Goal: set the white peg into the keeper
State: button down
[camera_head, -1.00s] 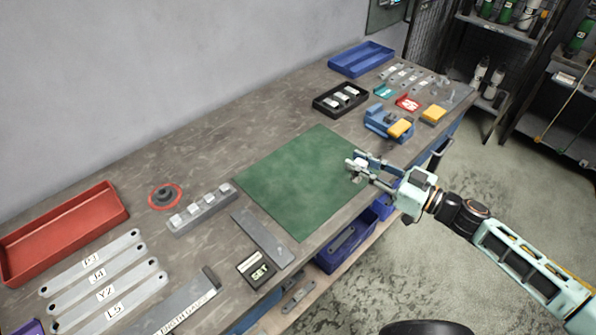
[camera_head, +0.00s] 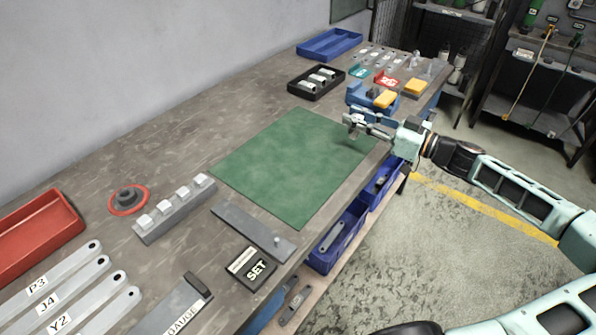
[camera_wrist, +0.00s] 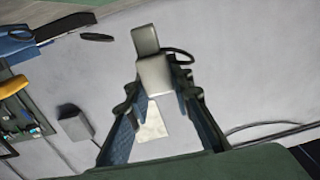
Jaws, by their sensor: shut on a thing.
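My gripper (camera_head: 358,124) is over the right edge of the green mat (camera_head: 290,165), in the head view. It is shut on a pale grey-white piece, which I take to be the white peg (camera_wrist: 155,75). In the wrist view the peg is blocky, with a narrower upper part, and sits between both fingers. No part in view is marked as the keeper. A grey block (camera_head: 172,220) with several white-topped pegs stands left of the mat, and a black tray (camera_head: 318,92) with pale pieces lies behind it. I cannot tell which is the keeper.
A blue fixture with a yellow block (camera_head: 385,98) stands just beyond my gripper. A grey plate (camera_head: 240,225) and a SET card (camera_head: 255,265) lie near the front edge. Blue bins (camera_head: 340,238) hang below that edge. The mat is bare.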

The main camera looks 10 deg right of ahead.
jog(key=w+r+b, duration=0.7)
jog(key=b, duration=0.5)
jog(key=shift+m+t+h, duration=0.3)
jog(key=shift+t, duration=0.1)
jog(key=s+a+f+b, duration=0.2)
jog(key=s+a+f, duration=0.1)
jog(key=f, duration=0.1)
jog(key=s+a+f+b, duration=0.2)
jog(key=s+a+f, duration=0.1)
jog(key=a+f, duration=0.1)
jog(key=s+a+f+b, duration=0.2)
jog(key=s+a+f, duration=0.1)
jog(key=f, duration=0.1)
jog(key=shift+s+a+f, duration=0.15)
jog(key=shift+a, duration=0.1)
jog(key=shift+f, duration=0.3)
jog(key=shift+f, duration=0.1)
